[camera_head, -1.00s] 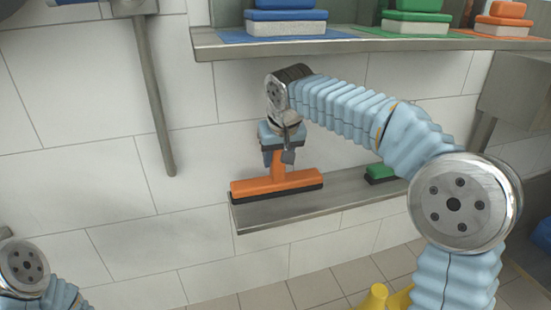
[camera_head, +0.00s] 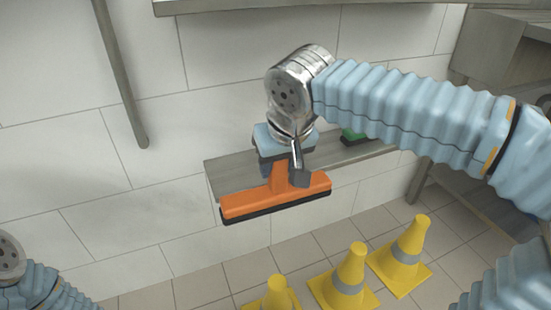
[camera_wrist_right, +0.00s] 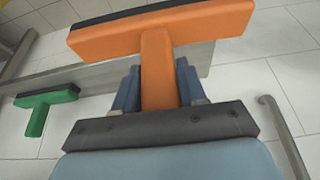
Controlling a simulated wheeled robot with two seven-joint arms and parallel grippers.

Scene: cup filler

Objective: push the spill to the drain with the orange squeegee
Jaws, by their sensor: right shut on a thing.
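The orange squeegee (camera_head: 255,201) has a wide head with a black rubber edge and a short orange handle. My right gripper (camera_head: 287,172) is shut on its handle and holds it in front of the metal shelf. In the right wrist view the squeegee (camera_wrist_right: 158,38) reaches out from between the fingers of the gripper (camera_wrist_right: 158,92). My left arm shows only in part at the lower left of the head view; its gripper is out of the picture. No spill and no drain show in these frames.
The lower metal shelf (camera_head: 225,178) runs along the tiled wall. A green squeegee (camera_head: 352,135) lies on it, and it also shows in the right wrist view (camera_wrist_right: 45,101). Several yellow cones (camera_head: 345,280) stand on the tiled floor below. A metal bar (camera_head: 122,80) hangs at the left.

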